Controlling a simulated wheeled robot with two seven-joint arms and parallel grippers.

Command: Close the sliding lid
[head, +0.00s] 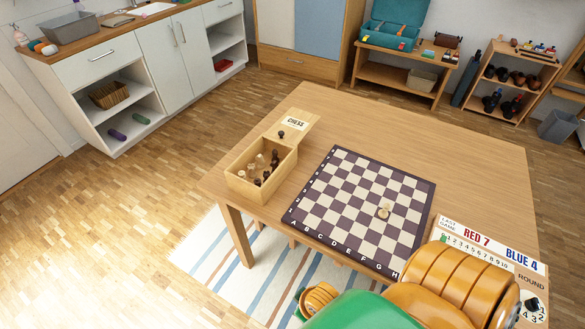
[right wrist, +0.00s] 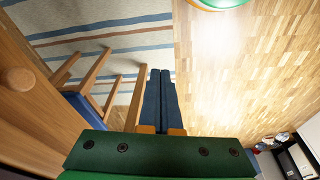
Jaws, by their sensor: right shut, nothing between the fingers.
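The wooden box (head: 249,191) stands at the left side of the table, with several dark and light chess pieces inside. Its sliding lid (head: 301,119), marked CHESS, sticks out past the box's far end, so the box top is mostly open. A dark chess piece (head: 281,135) shows at the near part of the lid. My right gripper (right wrist: 160,74) is shut and empty in the right wrist view, above the floor and rug and beside a wooden edge. Its fingers are not clearly visible in the head view, where my arm fills the bottom. My left gripper is not in view.
A chessboard (head: 362,205) lies right of the box, with a light piece (head: 384,211) on it. A scoreboard (head: 492,262) is at the table's right. The tabletop (head: 400,125) behind the board is clear. A striped rug (head: 225,262) lies below.

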